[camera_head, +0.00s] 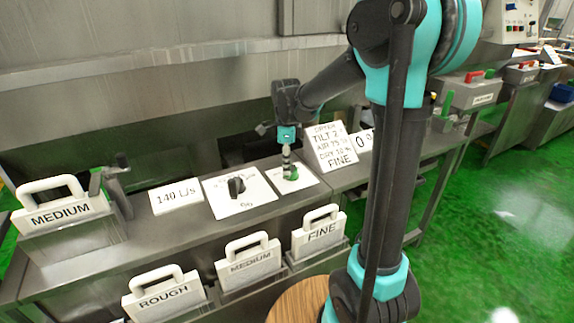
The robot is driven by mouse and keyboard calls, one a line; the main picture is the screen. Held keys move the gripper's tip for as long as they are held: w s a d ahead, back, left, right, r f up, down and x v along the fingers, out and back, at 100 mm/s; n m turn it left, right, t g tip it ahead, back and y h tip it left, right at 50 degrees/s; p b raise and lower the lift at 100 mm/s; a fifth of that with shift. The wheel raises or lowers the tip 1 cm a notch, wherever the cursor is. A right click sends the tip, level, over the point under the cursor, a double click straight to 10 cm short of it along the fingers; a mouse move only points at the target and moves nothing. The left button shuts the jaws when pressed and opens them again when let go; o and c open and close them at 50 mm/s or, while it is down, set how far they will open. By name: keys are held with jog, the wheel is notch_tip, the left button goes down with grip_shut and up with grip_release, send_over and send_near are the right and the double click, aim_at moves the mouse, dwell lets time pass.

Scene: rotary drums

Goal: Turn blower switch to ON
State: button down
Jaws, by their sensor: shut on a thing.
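My arm comes down from the upper right, and my gripper (289,172) points down at the right-hand white switch plate (311,179). It is shut on a small green switch (291,180) on that plate; the fingers partly hide it, and I cannot tell its exact position. The faint print on the plate is too small to read. A second white plate (222,205) lies just left of it, with a black rotary knob (237,187); my gripper is apart from that knob. I cannot read which plate is labelled blower.
A "140 L/s" sign (176,196) stands left of the plates. A dryer settings sign (332,148) stands close right. Handled ROUGH (166,300), MEDIUM (250,264) and FINE (320,232) plates line the front; another MEDIUM plate (60,212) stands left. A metal wall (150,85) is behind.

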jog(key=c, duration=1.3)
grip_release()
notch_tip(320, 180, up, 12)
